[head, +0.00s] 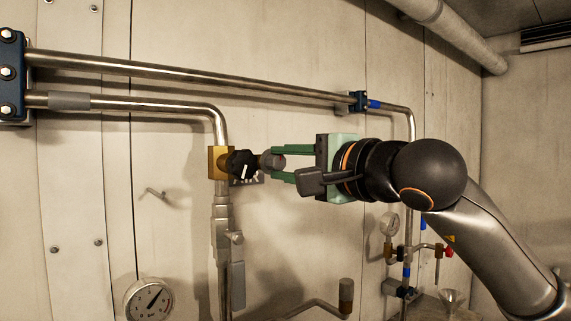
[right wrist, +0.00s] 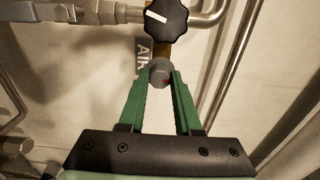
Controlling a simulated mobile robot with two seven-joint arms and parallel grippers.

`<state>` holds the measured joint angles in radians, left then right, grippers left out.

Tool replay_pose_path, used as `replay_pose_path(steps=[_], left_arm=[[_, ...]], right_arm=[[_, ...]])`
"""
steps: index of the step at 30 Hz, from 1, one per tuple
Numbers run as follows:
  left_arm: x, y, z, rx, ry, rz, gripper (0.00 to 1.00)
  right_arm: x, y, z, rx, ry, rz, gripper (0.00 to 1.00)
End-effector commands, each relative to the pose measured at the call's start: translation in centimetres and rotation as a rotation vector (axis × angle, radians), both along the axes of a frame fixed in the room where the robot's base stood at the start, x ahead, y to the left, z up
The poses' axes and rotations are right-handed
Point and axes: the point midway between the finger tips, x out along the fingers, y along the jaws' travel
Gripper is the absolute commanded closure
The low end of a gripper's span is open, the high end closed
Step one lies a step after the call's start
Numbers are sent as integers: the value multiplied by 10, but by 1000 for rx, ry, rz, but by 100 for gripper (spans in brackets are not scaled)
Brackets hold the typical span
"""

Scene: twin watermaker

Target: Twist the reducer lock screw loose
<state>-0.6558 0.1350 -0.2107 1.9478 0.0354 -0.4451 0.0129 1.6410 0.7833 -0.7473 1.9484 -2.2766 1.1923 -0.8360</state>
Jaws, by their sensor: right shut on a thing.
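The reducer is a brass block (head: 221,162) on the vertical pipe, with a black lobed knob (head: 240,164) bearing a white line. The black knob also shows at the top of the right wrist view (right wrist: 166,17). The lock screw appears to be the grey round knob (head: 268,161) just right of the black knob; in the right wrist view it is a grey head (right wrist: 160,70) with a red mark. My right gripper (head: 279,164) comes from the right, its green fingers shut on the lock screw. The fingertips (right wrist: 161,77) sit on either side of the head. My left gripper is not in view.
A label reading AIR (right wrist: 143,59) is beside the screw. Steel pipes (head: 180,78) run along the wall above. A pressure gauge (head: 148,300) is at the lower left. Small valves with a red handle (head: 448,251) are below my right arm. A bent handle (head: 346,295) is at the bottom.

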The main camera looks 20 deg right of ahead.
Motion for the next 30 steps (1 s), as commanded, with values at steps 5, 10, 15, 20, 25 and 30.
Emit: replay_pose_path(steps=[5,10,15,20,25,30], left_arm=[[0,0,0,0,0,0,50],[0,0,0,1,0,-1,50],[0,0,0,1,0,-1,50],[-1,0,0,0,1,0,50],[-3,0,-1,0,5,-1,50],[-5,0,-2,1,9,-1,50]], right_arm=[[-1,1,1,-19,-9,4,100],[-1,1,0,-23,-10,3,100],[-1,1,0,-23,-9,3,100],[-1,1,0,-21,-9,2,53],[0,1,0,-21,-8,2,38],[0,0,0,-20,-7,1,38]])
